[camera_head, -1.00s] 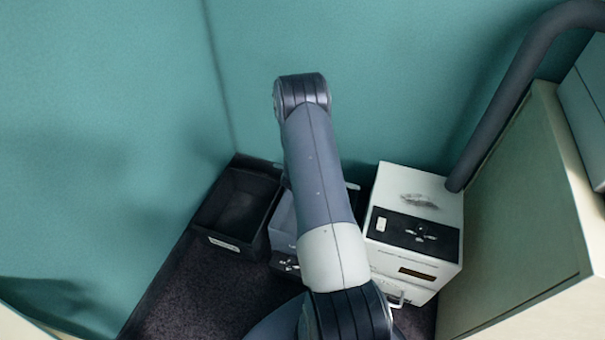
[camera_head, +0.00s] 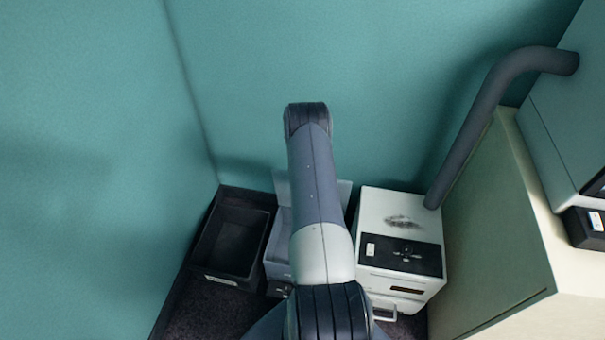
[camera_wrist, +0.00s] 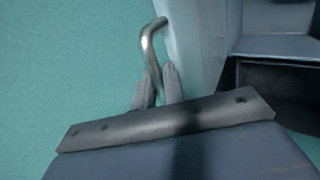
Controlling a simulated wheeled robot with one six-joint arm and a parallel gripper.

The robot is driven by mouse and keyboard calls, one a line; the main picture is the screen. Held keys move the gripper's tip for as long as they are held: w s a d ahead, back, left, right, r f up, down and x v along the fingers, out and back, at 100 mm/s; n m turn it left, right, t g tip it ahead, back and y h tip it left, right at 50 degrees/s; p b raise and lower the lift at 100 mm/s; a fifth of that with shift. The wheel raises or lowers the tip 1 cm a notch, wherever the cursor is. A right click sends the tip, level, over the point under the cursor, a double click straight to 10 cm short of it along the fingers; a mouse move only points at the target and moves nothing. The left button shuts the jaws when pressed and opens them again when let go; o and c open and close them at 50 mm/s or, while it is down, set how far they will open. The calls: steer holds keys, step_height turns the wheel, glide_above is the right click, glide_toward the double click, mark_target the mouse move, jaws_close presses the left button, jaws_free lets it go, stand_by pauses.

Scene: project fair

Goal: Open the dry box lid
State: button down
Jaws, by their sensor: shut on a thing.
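The dry box (camera_head: 277,258) is a grey-blue box on the dark floor in the head view, mostly hidden behind my arm. Its pale, translucent lid (camera_head: 344,193) stands raised at the back, showing on both sides of the arm. In the wrist view the lid (camera_wrist: 190,45) is a pale panel seen nearly edge-on, with a bent metal handle (camera_wrist: 150,42) on it. My gripper (camera_wrist: 158,88) is shut on that handle, whose lower end sits between the fingers. In the head view the gripper is hidden by my arm.
An open black bin (camera_head: 232,245) stands left of the box. A white machine with a black panel (camera_head: 400,255) stands close on the right. A thick dark pipe (camera_head: 480,110) and a pale cabinet (camera_head: 490,220) are further right. Teal walls close off the back and left.

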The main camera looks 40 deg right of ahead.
steer(key=shift+w+d+r, duration=0.1)
steer(key=shift+w+d, duration=0.2)
steer(key=shift+d, duration=0.05)
steer(key=c, duration=1.6)
jaws_free()
steer(key=shift+s+a, duration=0.1)
steer(key=v, duration=1)
steer(key=shift+a+r+b, duration=0.1)
steer(key=shift+r+b, duration=0.25)
steer(key=shift+r, duration=0.05)
